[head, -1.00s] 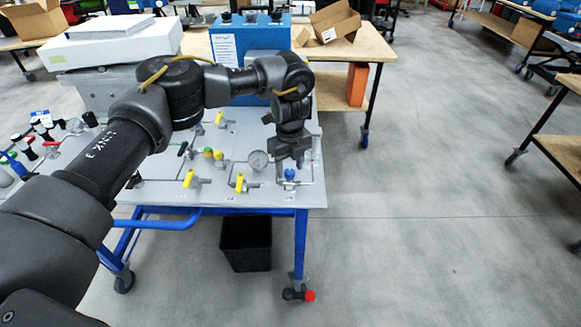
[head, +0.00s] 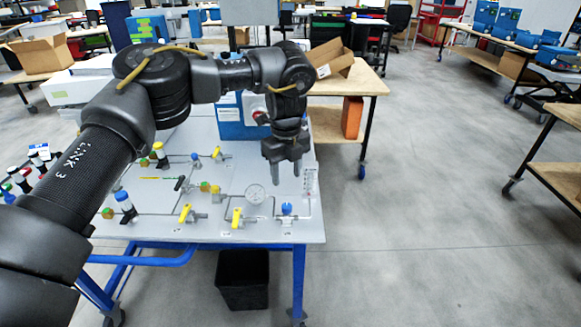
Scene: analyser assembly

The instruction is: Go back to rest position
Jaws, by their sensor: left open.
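My left gripper (head: 285,176) points down above the right part of the grey analyser panel (head: 270,229). Its two fingers are apart with nothing between them. It hangs above and behind the blue-knobbed valve (head: 287,209) and to the right of the round pressure gauge (head: 254,194), apart from the valve. Two yellow-handled valves (head: 237,217) and (head: 186,212) sit near the panel's front edge. My left arm crosses from the lower left and hides part of the panel. My right gripper is out of view.
A blue box (head: 231,120) stands behind the panel. A wooden table (head: 350,82) carries an open cardboard box (head: 331,58), with an orange box (head: 352,117) below. A black bin (head: 243,281) stands under the panel's blue frame.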

